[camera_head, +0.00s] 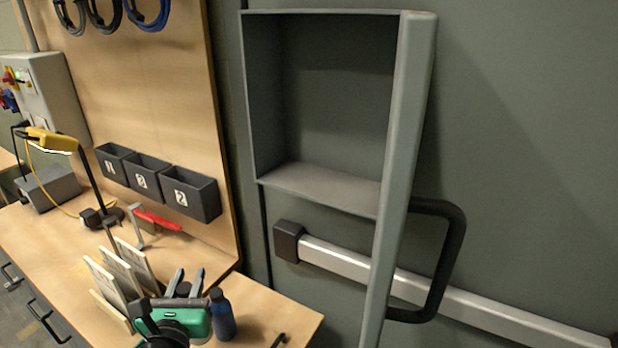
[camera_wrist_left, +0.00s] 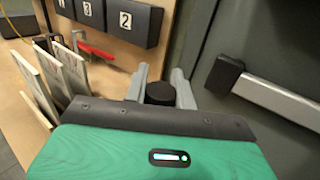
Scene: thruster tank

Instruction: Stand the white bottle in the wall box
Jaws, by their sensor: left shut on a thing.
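My left gripper (camera_head: 186,279) is low in the head view, over the workbench. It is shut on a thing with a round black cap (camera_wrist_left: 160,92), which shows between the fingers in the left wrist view. I take this to be the white bottle; its body is hidden behind the gripper, so its colour does not show. The wall box (camera_head: 320,178) is a grey, open-fronted, empty box on the dark green wall, up and to the right of the gripper. My right gripper is not in view.
A blue bottle (camera_head: 222,316) stands just right of my left gripper. Upright pale panels (camera_head: 104,283) stand to its left. Numbered dark bins (camera_head: 190,195) hang on the wooden board behind. A black handle (camera_head: 452,262) and a silver bar (camera_head: 480,305) stick out below the wall box.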

